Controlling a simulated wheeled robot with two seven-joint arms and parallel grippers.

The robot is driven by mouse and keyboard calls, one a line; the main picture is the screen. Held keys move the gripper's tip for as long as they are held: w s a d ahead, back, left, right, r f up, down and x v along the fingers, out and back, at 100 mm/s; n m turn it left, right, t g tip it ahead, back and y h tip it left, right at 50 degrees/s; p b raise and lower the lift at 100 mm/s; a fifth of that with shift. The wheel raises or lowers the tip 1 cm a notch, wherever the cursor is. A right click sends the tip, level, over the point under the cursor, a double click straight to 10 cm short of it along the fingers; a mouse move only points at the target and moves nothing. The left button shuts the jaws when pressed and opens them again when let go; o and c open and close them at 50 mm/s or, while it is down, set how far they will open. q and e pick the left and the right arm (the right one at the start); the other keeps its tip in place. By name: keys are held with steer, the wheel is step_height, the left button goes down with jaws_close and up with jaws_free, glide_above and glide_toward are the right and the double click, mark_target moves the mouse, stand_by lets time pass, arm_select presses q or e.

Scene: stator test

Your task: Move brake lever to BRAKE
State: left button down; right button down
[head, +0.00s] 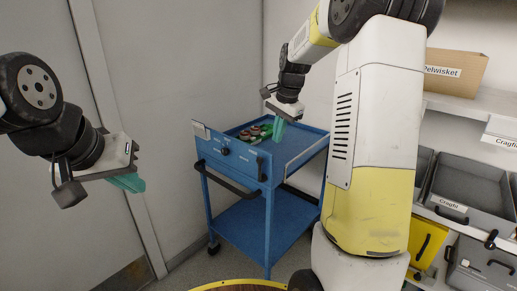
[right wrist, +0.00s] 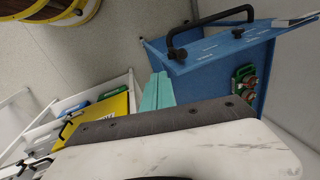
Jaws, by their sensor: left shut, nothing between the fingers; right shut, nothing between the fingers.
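The blue cart (head: 240,165) has a front panel with a dark round knob (head: 225,151) and an upright dark lever-like part (head: 261,169) near its right edge. The panel's small labels are too small to read, so I cannot tell which position is BRAKE. My right gripper (head: 279,131) is shut and empty, above the cart's top and apart from the panel. Its teal fingers also show in the right wrist view (right wrist: 157,92), beside the cart's blue panel (right wrist: 225,48). My left gripper (head: 128,183) is shut and empty, left of the cart.
A black push handle (head: 228,184) sticks out from the cart front. Green and reddish parts (head: 256,131) lie in the cart's top. A shelf with a cardboard box (head: 455,72) and grey bins (head: 470,185) stands at right. A wall is close behind the cart.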

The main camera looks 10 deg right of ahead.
steer(key=x, duration=0.4)
steer(key=w+x, duration=0.1)
steer(key=x, duration=0.2)
steer(key=w+a+x, duration=0.1)
steer(key=x, duration=0.3)
steer(key=shift+a, duration=0.15)
steer(key=shift+w+a, duration=0.2)
steer(key=shift+w, duration=0.25)
steer(key=shift+a, duration=0.1)
